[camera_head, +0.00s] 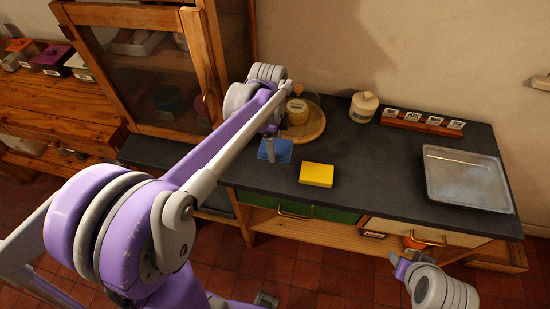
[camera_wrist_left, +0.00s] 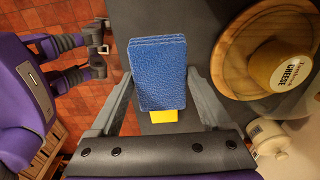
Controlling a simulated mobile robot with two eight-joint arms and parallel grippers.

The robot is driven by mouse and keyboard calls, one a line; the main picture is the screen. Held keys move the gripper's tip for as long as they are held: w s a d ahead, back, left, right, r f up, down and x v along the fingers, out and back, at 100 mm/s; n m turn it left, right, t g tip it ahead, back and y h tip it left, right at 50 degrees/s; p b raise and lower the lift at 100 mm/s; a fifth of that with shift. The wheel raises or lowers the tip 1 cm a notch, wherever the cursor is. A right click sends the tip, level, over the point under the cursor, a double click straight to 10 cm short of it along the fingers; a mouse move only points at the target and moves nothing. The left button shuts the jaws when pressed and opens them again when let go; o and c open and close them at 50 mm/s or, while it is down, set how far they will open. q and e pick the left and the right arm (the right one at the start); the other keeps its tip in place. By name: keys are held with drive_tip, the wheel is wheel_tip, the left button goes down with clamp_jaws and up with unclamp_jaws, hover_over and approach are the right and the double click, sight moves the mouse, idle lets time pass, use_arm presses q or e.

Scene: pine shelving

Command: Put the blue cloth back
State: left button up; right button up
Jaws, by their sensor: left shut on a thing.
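I cannot tell whether the cloth touches the counter. Part of my right arm (camera_head: 435,285) shows at the lower right of the head view; its fingers are not clear.
The yellow block (camera_head: 317,174) lies close right of the cloth. Behind are a round wooden board (camera_head: 304,133) with a cheese-labelled thing, a cream jar (camera_head: 363,106) and a labelled rack (camera_head: 422,122). A metal tray (camera_head: 467,178) lies right. The counter's middle (camera_head: 375,160) is clear.

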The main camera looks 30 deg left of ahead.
use_arm(q)
drive_tip(key=shift+s+a+r, duration=0.35)
drive_tip(key=shift+a+r, duration=0.1)
drive_tip(key=shift+a, duration=0.2)
drive_tip(key=shift+s+a+f+y, duration=0.1)
drive_tip(key=shift+s+a+y, duration=0.1)
drive_tip(key=shift+y, duration=0.1)
hover_over(268, 168)
wheel_tip(268, 168, down, 4)
drive_tip(key=shift+s+f, duration=0.1)
wheel_tip(268, 168, down, 5)
drive_tip(key=shift+b, duration=0.3)
drive_tip(key=o, duration=1)
